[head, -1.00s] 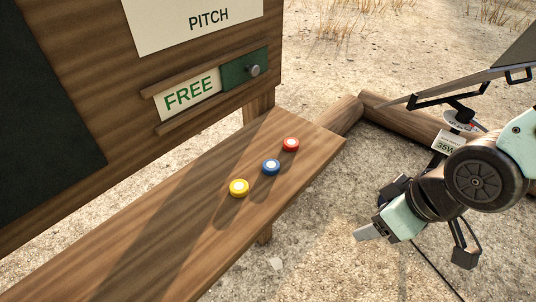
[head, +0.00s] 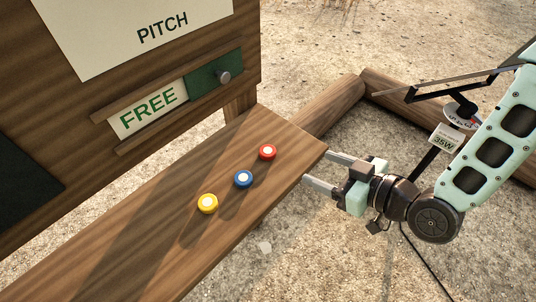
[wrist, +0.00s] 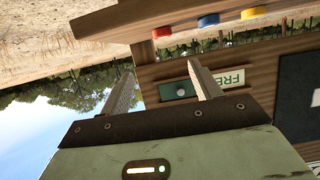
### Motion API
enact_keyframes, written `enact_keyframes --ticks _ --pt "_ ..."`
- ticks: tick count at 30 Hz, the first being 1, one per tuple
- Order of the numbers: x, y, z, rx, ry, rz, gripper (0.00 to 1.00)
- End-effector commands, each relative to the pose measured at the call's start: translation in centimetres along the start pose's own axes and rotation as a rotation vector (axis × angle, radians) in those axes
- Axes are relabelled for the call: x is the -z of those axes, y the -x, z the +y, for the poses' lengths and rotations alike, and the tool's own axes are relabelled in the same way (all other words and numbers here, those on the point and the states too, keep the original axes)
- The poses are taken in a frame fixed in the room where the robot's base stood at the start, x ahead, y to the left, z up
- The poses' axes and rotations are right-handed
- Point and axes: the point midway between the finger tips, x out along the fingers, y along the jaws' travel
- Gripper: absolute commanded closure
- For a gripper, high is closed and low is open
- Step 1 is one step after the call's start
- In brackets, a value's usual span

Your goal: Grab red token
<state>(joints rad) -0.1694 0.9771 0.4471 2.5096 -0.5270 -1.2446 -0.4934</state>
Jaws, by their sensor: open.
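The red token (head: 267,152) lies on the wooden shelf (head: 150,254) near its right end, with a pale disc on top. The blue token (head: 243,179) and the yellow token (head: 207,204) lie in a row to its lower left. My gripper (head: 319,172) is open and empty at the shelf's right edge, its fingers pointing left toward the tokens, apart from them. In the wrist view the red token (wrist: 162,32) shows at the shelf's edge beyond the two fingers (wrist: 160,92), with the blue and yellow tokens to its right.
A wooden board stands behind the shelf with a PITCH sign (head: 150,30) and a FREE sign (head: 148,111) beside a green slider with a knob (head: 222,76). Wooden logs (head: 335,108) lie on the ground behind. A lamp-like device marked 35W (head: 447,139) is near my arm.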

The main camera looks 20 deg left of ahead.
Motion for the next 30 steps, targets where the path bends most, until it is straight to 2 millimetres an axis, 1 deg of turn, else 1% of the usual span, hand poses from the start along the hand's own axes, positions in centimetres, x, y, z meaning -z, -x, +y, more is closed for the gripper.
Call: enact_keyframes --ticks 1,10,21,23,27,30 --pt "-0.6 -0.5 0.1 -0.002 0.003 0.003 0.37" --pt "-0.5 -1.4 0.3 -0.001 0.002 0.003 0.37" --pt "-0.8 -2.1 -0.2 -0.003 0.006 -0.002 0.37" --pt "-0.5 -3.4 -0.2 0.000 0.001 -0.003 0.37" --pt "-0.4 -6.3 -0.3 0.001 0.000 -0.004 0.37" --pt "-0.4 -7.8 -0.2 -0.001 0.000 -0.003 0.37"
